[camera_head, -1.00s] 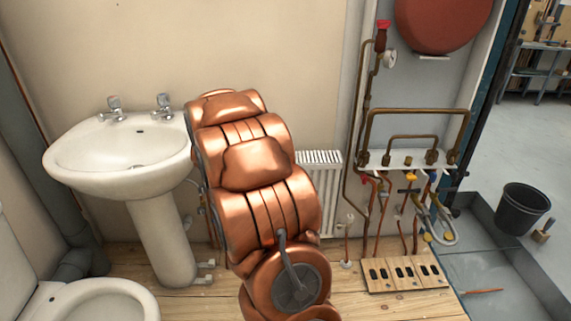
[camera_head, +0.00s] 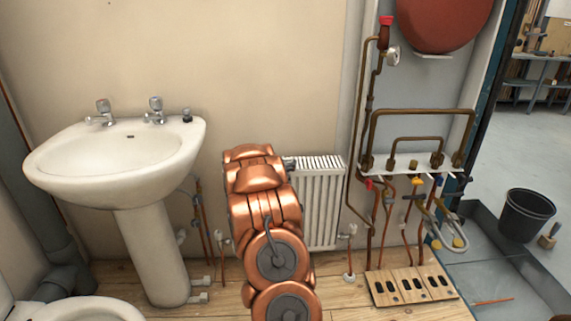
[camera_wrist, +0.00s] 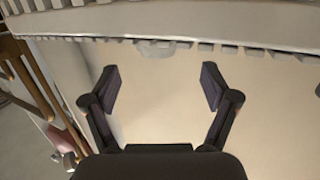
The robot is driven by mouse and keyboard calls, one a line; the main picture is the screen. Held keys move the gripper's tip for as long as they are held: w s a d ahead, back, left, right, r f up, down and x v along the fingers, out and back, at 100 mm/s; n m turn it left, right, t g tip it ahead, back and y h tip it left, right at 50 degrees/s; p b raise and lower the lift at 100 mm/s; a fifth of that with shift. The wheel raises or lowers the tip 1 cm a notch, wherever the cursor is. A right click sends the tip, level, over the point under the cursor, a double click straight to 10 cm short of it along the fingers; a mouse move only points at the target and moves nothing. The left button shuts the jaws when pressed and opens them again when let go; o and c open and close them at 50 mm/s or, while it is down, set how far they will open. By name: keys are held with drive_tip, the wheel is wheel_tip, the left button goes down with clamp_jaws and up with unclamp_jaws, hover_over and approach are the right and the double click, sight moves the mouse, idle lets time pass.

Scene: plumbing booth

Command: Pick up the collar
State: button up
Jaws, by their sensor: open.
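I cannot tell for sure which thing is the collar. A small brass-coloured piece (camera_head: 414,163) sits on the white shelf among the copper pipes. A small dark piece (camera_head: 187,115) stands on the right back rim of the basin. In the wrist view my gripper (camera_wrist: 161,88) is open, its two dark fingers spread, with nothing between them. Beyond the fingers is plain beige wall. In the head view the gripper is hidden behind my copper-coloured arm, which is in front of the radiator.
The white radiator (camera_head: 320,200) is on the wall and crosses the top of the wrist view (camera_wrist: 200,20). The pedestal basin (camera_head: 115,165) is at left. Copper pipes (camera_head: 420,112) are at right, with a slotted wooden block (camera_head: 412,286) below. A black bucket (camera_head: 525,215) stands far right.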

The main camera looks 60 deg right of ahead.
sight(286, 161)
drive_tip(key=shift+d+f, duration=0.35)
drive_tip(key=shift+d, duration=0.3)
drive_tip(key=b+x, duration=0.1)
drive_tip(key=x, duration=0.1)
drive_tip(key=shift+w+d+f, duration=0.1)
drive_tip(key=shift+d+f, duration=0.15)
drive_tip(key=shift+d, duration=0.1)
drive_tip(key=shift+w+d, duration=0.25)
drive_tip(key=shift+d, duration=0.4)
drive_tip(key=c, duration=1)
